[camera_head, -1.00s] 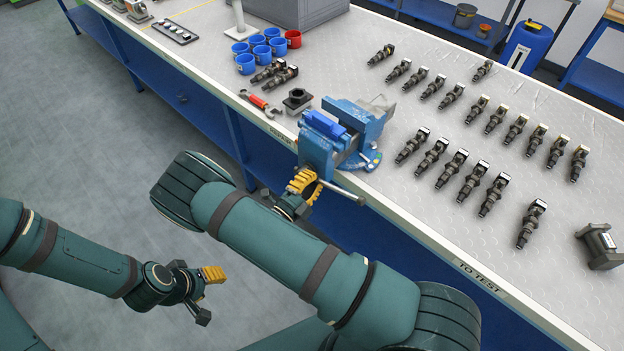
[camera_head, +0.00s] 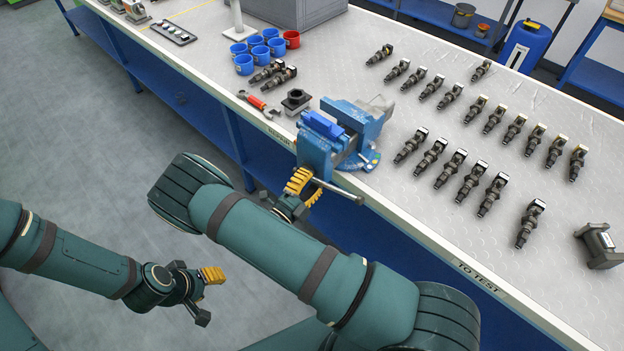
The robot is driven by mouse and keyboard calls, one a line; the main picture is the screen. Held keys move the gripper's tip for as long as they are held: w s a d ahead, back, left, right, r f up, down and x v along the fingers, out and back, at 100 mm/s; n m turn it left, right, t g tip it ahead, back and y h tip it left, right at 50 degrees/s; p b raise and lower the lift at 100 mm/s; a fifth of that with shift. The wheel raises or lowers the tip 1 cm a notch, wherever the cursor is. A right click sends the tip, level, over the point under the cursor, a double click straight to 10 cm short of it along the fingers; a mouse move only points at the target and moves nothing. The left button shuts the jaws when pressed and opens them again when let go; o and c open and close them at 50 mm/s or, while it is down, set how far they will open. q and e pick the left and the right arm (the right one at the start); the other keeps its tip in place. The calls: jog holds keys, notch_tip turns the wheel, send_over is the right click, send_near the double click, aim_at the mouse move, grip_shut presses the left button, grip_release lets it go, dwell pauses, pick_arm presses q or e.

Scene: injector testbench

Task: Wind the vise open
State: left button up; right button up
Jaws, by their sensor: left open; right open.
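The blue vise (camera_head: 322,158) is mounted at the near edge of the bench. Its metal handle bar (camera_head: 345,193) sticks out to the right, below the front of the vise. My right gripper (camera_head: 304,188) has yellow fingers and is open at the front of the vise, at the left end of the visible bar. The fingers hide that end, and I cannot tell whether they touch it. My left gripper (camera_head: 207,291) is open and empty over the floor at the lower left, well away from the vise.
Many dark injectors (camera_head: 455,170) lie in rows right of the vise. A black block (camera_head: 296,101), a red-handled tool (camera_head: 257,102) and blue cups (camera_head: 243,64) lie to its left. A dark fixture (camera_head: 600,246) sits far right. The floor before the bench (camera_head: 110,190) is clear.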

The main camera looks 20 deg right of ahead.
jog(key=v, duration=0.6)
jog(key=shift+s+a, duration=0.2)
jog(key=shift+a, duration=0.15)
